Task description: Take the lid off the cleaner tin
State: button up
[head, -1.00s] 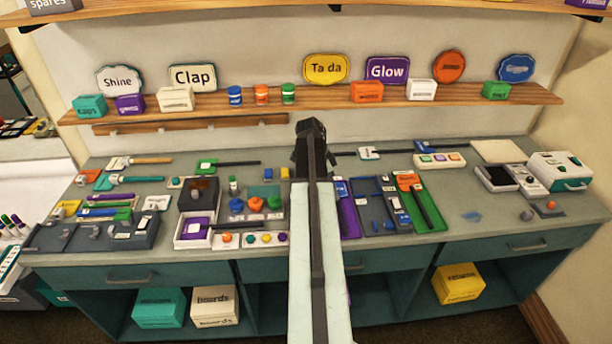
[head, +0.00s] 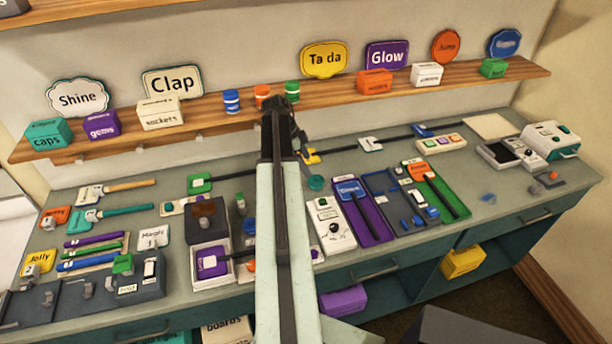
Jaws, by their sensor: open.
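Three small tins stand on the wall shelf: a blue tin (head: 231,101), an orange tin (head: 262,93) and a green tin (head: 292,91). Each has a pale band, but the lettering is too small to read, so I cannot tell which is the cleaner tin or make out its lid. My gripper (head: 277,108) is open and appears just below and in front of the orange and green tins. It overlaps the shelf edge in the picture; I see no tin between its fingers. My arm hides part of the counter behind it.
The wooden shelf (head: 205,122) also holds a sockets box (head: 160,114) to the left and an orange box (head: 374,82) to the right. Signs hang above. The counter below is crowded with trays, tools and boards, including a purple tray (head: 366,218).

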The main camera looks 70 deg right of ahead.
aim_at(315, 176)
jog(key=b+x, duration=0.2)
jog(key=shift+s+d+f+b, duration=0.1)
jog(key=shift+s+f+b, duration=0.1)
jog(key=shift+f+b, duration=0.15)
jog(key=shift+d, duration=0.1)
jog(key=b+x, duration=0.5)
jog(key=shift+d+f, duration=0.15)
jog(key=shift+f, duration=0.1)
jog(key=shift+r, duration=0.2)
jog(key=shift+w, duration=0.1)
jog(key=c, duration=1.4)
